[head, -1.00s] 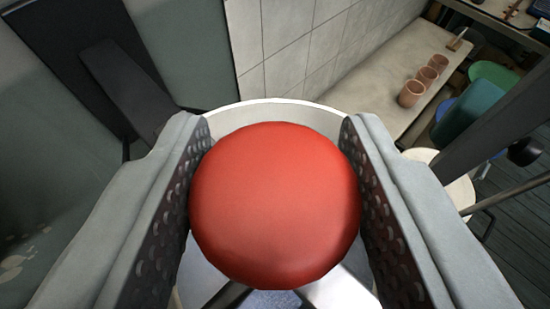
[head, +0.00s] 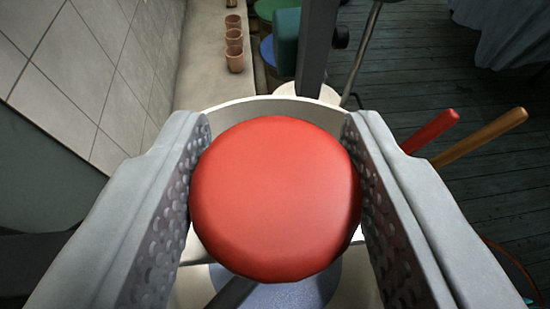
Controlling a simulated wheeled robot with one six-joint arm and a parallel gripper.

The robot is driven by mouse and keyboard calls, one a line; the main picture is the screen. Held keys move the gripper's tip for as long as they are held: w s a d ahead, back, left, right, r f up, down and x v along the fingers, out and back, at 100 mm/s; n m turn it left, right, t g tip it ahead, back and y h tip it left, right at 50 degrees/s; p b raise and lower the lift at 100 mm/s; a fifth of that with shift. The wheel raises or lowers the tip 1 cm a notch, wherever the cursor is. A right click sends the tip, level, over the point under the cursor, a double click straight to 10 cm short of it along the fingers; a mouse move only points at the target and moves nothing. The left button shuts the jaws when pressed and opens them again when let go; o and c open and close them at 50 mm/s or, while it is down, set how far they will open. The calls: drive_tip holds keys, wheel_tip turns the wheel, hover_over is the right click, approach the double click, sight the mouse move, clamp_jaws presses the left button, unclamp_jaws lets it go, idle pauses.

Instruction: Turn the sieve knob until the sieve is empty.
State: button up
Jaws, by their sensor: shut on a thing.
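The red round sieve knob (head: 275,198) fills the middle of the view. My gripper (head: 275,190) is shut on it, with one textured pad against its left side and the other against its right. Below and behind the knob is the sieve (head: 240,110), a round pale drum whose far rim shows above the knob. Part of its grey, speckled inside (head: 300,290) shows beneath the knob, with a dark bar crossing it. The knob hides most of the inside, so I cannot tell how much material is in it.
Several terracotta pots (head: 235,58) stand on a pale ledge (head: 205,80) by the tiled wall at upper left. A dark post (head: 316,50) rises behind the sieve. A red handle (head: 432,130) and a wooden handle (head: 485,135) stick out at right over the dark plank floor (head: 480,200).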

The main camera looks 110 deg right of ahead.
drive_tip(key=shift+m+g+y, duration=1)
drive_tip(key=shift+m+g, duration=0.7)
drive_tip(key=shift+g, duration=0.1)
drive_tip(key=o, duration=1)
drive_tip(key=shift+c, duration=0.2)
